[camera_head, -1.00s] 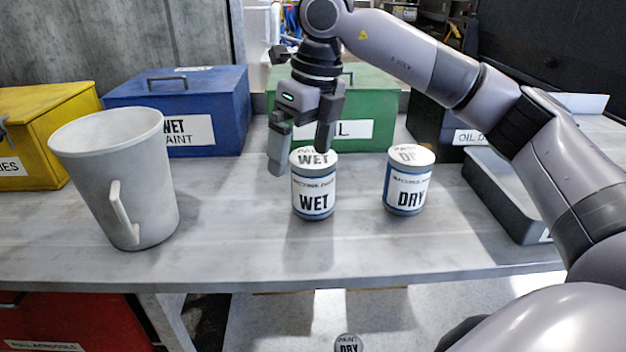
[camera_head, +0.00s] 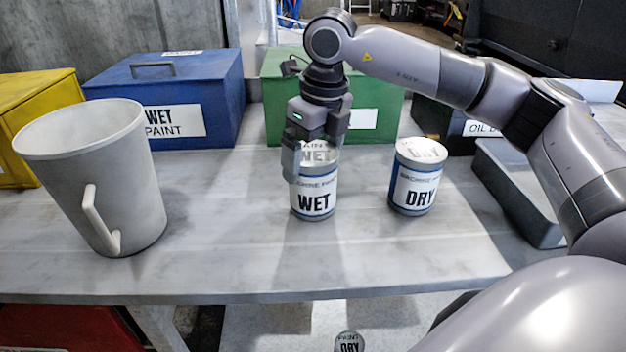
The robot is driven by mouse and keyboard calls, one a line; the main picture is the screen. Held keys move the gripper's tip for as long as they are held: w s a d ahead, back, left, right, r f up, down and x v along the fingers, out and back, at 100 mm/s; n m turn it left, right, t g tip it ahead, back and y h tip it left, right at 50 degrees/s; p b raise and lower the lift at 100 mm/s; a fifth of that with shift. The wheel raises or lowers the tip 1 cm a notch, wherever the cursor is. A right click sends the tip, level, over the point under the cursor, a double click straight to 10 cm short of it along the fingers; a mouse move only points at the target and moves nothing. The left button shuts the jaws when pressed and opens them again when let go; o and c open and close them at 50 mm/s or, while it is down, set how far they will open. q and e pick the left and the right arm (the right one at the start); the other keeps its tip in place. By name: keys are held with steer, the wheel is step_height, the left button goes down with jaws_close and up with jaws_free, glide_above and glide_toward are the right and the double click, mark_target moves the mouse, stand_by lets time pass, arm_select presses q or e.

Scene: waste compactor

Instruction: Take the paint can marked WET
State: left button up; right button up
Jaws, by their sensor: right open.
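The paint can marked WET (camera_head: 315,203) stands upright on the grey bench, with WET on its label and on its lid. My right gripper (camera_head: 316,162) points down over it and is open. One finger hangs in front of the can's upper left side and hides part of the label and lid. The other finger is mostly behind the gripper body, so I cannot tell whether either finger touches the can. My left gripper is not in view.
A can marked DRY (camera_head: 413,190) stands right of the WET can. A large grey mug (camera_head: 110,170) stands at left. Blue (camera_head: 200,90), green (camera_head: 385,105) and yellow (camera_head: 35,100) bins line the back. A dark tray (camera_head: 515,195) lies at right. Bench (camera_head: 300,265) front is clear.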

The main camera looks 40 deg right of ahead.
steer(key=c, duration=1.5)
